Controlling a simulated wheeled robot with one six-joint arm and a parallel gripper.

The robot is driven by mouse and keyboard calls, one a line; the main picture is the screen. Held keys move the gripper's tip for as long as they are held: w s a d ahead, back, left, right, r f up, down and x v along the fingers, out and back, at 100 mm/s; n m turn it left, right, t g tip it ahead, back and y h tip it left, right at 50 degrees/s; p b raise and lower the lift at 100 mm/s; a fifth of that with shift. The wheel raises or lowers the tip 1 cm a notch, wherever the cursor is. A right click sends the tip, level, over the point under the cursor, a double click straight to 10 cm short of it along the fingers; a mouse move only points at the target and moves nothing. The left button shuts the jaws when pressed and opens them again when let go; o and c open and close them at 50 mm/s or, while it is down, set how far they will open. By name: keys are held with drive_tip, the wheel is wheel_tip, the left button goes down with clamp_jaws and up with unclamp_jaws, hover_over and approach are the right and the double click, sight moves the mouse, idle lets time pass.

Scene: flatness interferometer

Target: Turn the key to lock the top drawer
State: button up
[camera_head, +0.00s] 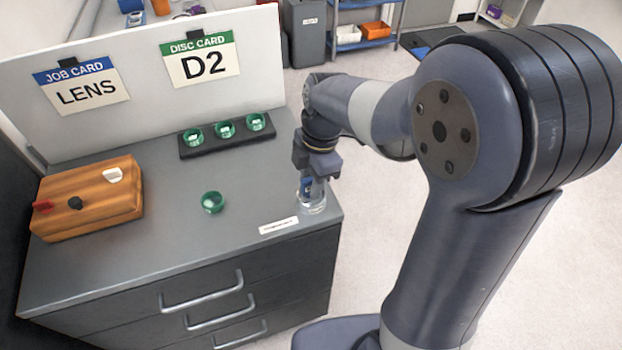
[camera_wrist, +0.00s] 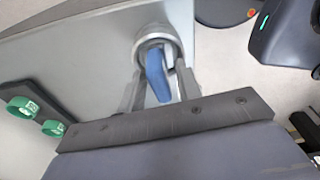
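My gripper (camera_head: 310,190) points down over the front right corner of the dark grey cabinet top (camera_head: 160,240). Its fingers (camera_wrist: 160,85) stand apart on both sides of a blue item (camera_wrist: 157,72), with gaps beside it. The blue item stands tilted in a small clear glass (camera_head: 314,207); I cannot tell if it is the key or its tag. The glass also shows in the wrist view (camera_wrist: 157,36). The top drawer (camera_head: 250,275) is in the cabinet front, with a bar handle (camera_head: 203,292), and looks closed. No keyhole can be made out.
A white label (camera_head: 278,226) lies near the front edge. A green ring-like piece (camera_head: 212,202) stands mid-top. A black rack (camera_head: 227,140) holds three green pieces at the back. A wooden block (camera_head: 90,198) is at left. A white board (camera_head: 130,65) with cards stands behind.

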drive_tip(key=shift+o, duration=0.6)
drive_tip(key=shift+r, duration=0.1)
drive_tip(key=r, duration=0.3)
drive_tip(key=d+r, duration=0.1)
drive_tip(key=r, duration=0.6)
drive_tip(key=shift+w+d+r, duration=0.25)
drive_tip(key=shift+w, duration=0.1)
wheel_tip(320, 180, up, 8)
drive_tip(key=d+p, duration=0.1)
drive_tip(key=p, duration=0.6)
drive_tip(key=shift+w, duration=0.2)
drive_tip(key=shift+f, duration=0.15)
